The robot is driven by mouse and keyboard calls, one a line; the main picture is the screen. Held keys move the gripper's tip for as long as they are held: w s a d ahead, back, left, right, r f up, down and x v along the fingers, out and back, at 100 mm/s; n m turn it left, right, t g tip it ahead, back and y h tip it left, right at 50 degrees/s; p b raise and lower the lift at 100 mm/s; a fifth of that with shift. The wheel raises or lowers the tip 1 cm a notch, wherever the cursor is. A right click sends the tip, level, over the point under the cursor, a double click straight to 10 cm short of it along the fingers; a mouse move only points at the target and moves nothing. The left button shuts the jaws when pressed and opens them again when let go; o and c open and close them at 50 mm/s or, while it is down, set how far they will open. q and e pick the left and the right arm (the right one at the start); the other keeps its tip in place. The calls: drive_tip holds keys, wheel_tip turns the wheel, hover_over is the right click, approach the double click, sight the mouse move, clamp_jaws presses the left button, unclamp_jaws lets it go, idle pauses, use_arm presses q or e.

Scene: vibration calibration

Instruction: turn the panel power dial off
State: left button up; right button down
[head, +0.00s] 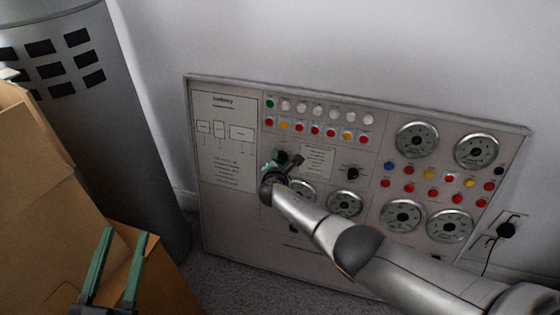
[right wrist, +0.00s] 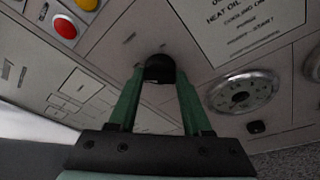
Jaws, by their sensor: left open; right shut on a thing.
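The grey control panel (head: 225,215) leans against the wall. Its black dial (head: 283,156) sits left of centre, under the rows of coloured buttons. My right gripper (head: 275,165) reaches it from the lower right and partly covers it. In the right wrist view the black dial (right wrist: 159,66) is between the green fingertips of my right gripper (right wrist: 160,78), which is shut on it. I cannot read the dial's setting. My left gripper (head: 125,233) is open and empty at the lower left, in front of cardboard boxes, away from the panel.
A second black dial (head: 352,173) sits further right on the panel. Round gauges (head: 417,139) and coloured buttons fill the right side. Cardboard boxes (head: 30,215) and a grey cylinder (head: 120,110) stand at the left. A wall plug (head: 505,230) with a cable is at the right.

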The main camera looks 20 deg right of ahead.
use_arm(q)
drive_tip(key=shift+f, duration=0.2)
use_arm(e)
drive_tip(key=shift+d+r, duration=0.1)
drive_tip(key=shift+c, duration=1.7)
unclamp_jaws()
use_arm(q)
drive_tip(key=shift+w+y, duration=0.1)
drive_tip(key=shift+y, duration=0.2)
use_arm(e)
drive_tip(key=shift+p+v, duration=1.05)
drive_tip(key=shift+p, duration=0.2)
use_arm(q)
drive_tip(key=s+f+n+g+y+p, duration=0.1)
drive_tip(key=f+g, duration=0.4)
drive_tip(key=f, duration=0.5)
drive_tip(key=s+f+n+g+y+p, duration=0.2)
drive_tip(key=s+f+g+p, duration=0.4)
drive_tip(key=f, duration=0.4)
drive_tip(key=shift+d+f+n+y, duration=0.2)
drive_tip(key=shift+n+y, duration=0.1)
drive_tip(key=shift+n, duration=0.3)
use_arm(e)
drive_tip(key=v, duration=1)
use_arm(q)
drive_tip(key=shift+s, duration=0.15)
use_arm(e)
drive_tip(key=shift+s, duration=0.15)
